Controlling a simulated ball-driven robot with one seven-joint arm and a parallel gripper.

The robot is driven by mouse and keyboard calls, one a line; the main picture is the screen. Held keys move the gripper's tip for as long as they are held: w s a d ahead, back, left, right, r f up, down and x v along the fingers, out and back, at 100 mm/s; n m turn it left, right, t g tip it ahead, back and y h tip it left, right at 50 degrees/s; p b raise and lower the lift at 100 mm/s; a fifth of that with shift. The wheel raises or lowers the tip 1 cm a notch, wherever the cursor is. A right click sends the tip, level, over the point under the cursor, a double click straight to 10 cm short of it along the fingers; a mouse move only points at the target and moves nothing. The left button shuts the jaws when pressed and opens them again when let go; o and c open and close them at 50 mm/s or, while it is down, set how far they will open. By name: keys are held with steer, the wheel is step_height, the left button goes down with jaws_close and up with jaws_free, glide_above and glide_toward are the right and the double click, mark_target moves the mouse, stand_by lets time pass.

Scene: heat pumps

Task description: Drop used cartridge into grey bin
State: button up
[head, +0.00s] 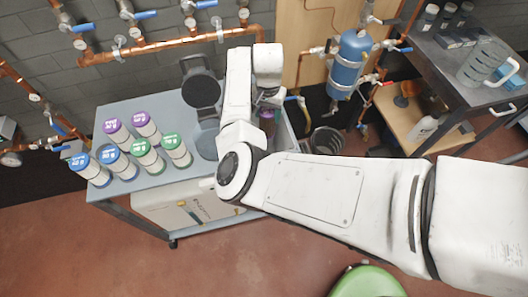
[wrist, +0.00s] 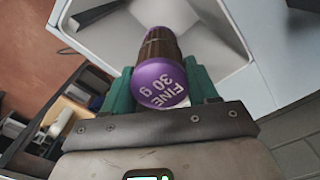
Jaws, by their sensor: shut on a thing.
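In the wrist view the cartridge's far end lies over a grey hollow with sloping walls and a pale rim (wrist: 250,72), which looks like the grey bin. I cannot tell whether the cartridge is above it or partly inside. In the head view my gripper (head: 268,108) is over the right end of the cart, and the arm hides most of that spot.
The blue-grey cart (head: 115,187) carries several clean cartridges (head: 140,150) with purple, green and blue caps, plus a black stand (head: 201,92). Copper pipes (head: 170,43) run along the wall behind. A round dark container (head: 326,141) stands right of the cart. A workbench (head: 455,95) is far right.

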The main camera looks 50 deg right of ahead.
steer(key=o, duration=1.6)
steer(key=shift+c, duration=0.2)
steer(key=shift+r, duration=0.15)
step_height(320, 180, up, 11)
steer(key=shift+f+b, duration=0.2)
steer(key=shift+b, duration=0.4)
